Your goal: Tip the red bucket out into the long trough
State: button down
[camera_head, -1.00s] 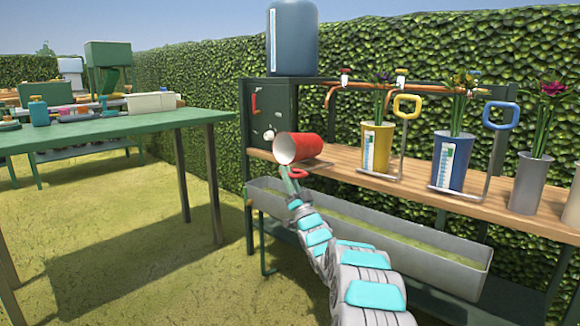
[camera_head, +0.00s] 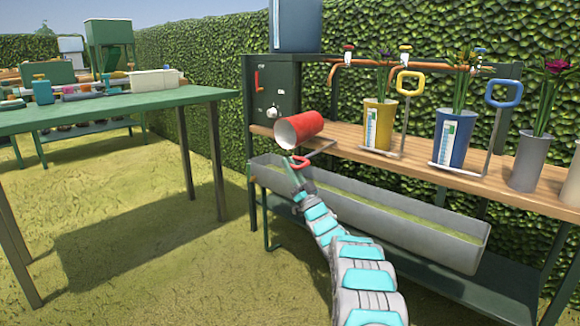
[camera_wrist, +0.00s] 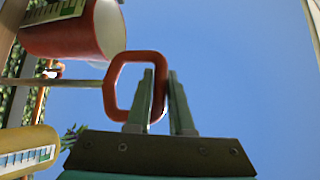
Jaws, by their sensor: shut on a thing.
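The red bucket (camera_head: 303,127) is tipped on its side in the air, its pale open mouth facing left and slightly down. In the picture it is above the left end of the long grey trough (camera_head: 405,239); exact depth is hard to tell. My gripper (camera_head: 296,163) is shut on the bucket's red loop handle (camera_head: 318,153), below the mouth. In the wrist view, the fingers (camera_wrist: 160,75) pass through the handle loop (camera_wrist: 111,85), and the bucket (camera_wrist: 62,30) is at upper left. No pouring contents show. The trough holds a yellow-green layer.
A wooden shelf (camera_head: 400,163) behind carries a yellow bucket (camera_head: 378,126), a blue bucket (camera_head: 452,136) and a grey pot (camera_head: 527,162) with flowers. A green box with a red lever (camera_head: 256,80) stands behind the red bucket. A green table (camera_head: 130,108) is at left, with open grass between.

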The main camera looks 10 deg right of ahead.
jog(key=c, duration=0.8)
grip_release()
jog(key=v, duration=0.8)
jog(key=shift+p, duration=0.35)
jog(key=shift+a, duration=0.1)
